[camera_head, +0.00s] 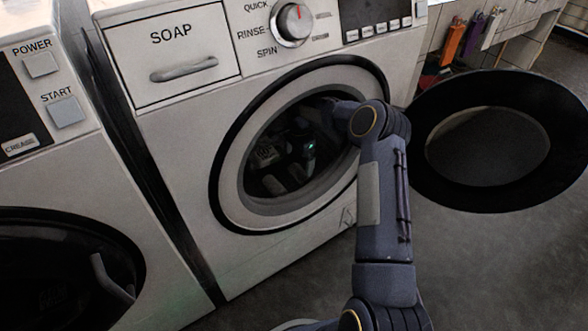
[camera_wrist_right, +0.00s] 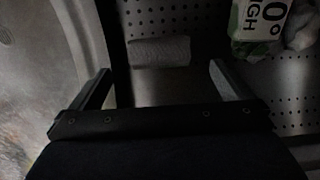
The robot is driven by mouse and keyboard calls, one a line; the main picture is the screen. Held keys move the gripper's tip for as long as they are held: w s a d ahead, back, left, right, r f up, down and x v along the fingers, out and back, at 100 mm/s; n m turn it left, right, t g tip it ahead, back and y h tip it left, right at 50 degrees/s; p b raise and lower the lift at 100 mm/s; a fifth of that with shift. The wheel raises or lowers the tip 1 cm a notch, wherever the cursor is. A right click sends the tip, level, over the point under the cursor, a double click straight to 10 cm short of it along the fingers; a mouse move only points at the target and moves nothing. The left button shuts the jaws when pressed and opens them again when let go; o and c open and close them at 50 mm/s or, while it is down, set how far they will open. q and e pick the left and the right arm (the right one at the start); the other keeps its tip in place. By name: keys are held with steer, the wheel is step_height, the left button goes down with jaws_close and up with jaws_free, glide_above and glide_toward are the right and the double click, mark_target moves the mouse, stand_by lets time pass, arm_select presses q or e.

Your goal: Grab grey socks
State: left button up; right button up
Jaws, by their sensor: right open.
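My right arm reaches through the open round door of the middle washing machine (camera_head: 150,150), and my right gripper (camera_head: 298,168) is inside the dark drum. In the right wrist view the gripper (camera_wrist_right: 160,68) is open, its two fingers spread and nothing clearly held between them. A grey, fabric-like shape (camera_wrist_right: 160,50) lies just beyond the fingertips, against the perforated drum wall. A pale grey crumpled bundle (camera_wrist_right: 301,28) shows at the upper right. I cannot tell for sure which of these is the grey socks. My left gripper is not in view.
A white and green labelled item (camera_wrist_right: 258,20) sits beside the pale bundle. The washer's round door (camera_head: 485,140) stands open to the right. A second machine (camera_head: 60,175) stands at the left. The floor (camera_head: 300,275) in front is clear.

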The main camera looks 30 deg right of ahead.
mark_target(299, 169)
step_height(299, 169, down, 8)
steer(key=b, duration=0.2)
steer(key=shift+r+b, duration=0.25)
steer(key=shift+b, duration=0.15)
steer(key=shift+r, duration=0.1)
steer(key=c, duration=1)
